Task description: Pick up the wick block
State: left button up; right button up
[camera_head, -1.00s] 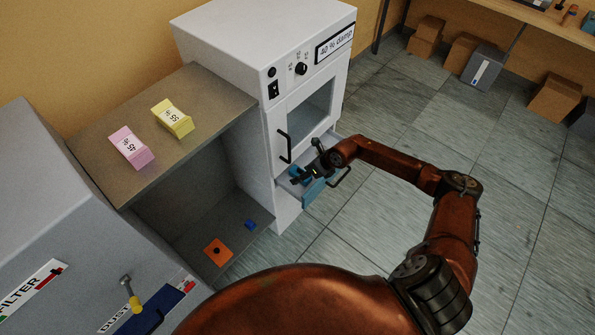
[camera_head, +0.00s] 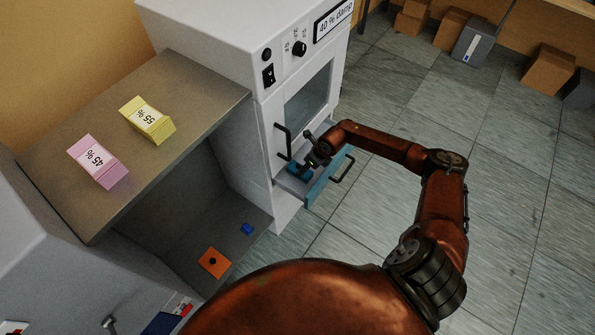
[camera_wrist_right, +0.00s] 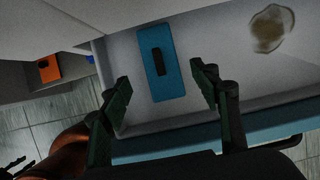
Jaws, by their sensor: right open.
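The wick block appears to be the blue block (camera_wrist_right: 162,62) with a black raised strip, lying flat in an open drawer (camera_wrist_right: 240,87). My right gripper (camera_wrist_right: 160,78) is open, its two dark fingers spread to either side of the block's near part, apart from it in the picture. I cannot tell the height gap. In the head view my right gripper (camera_head: 313,164) is over the drawer, with a bit of the blue block (camera_head: 297,169) showing beside it.
The drawer has a blue front (camera_head: 328,180) with a black handle and sits under a white cabinet (camera_head: 245,65). A pale brownish patch (camera_wrist_right: 271,28) lies in the drawer. Pink (camera_head: 98,162) and yellow (camera_head: 148,120) blocks stand on a shelf. An orange plate (camera_head: 214,262) lies below.

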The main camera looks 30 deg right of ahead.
jog(key=x, duration=0.3)
jog(key=b+x, duration=0.1)
jog(key=x, duration=0.2)
jog(key=shift+w+r, duration=0.15)
jog(key=shift+w, duration=0.2)
jog(key=shift+c, duration=0.2)
jog(key=c, duration=1.3)
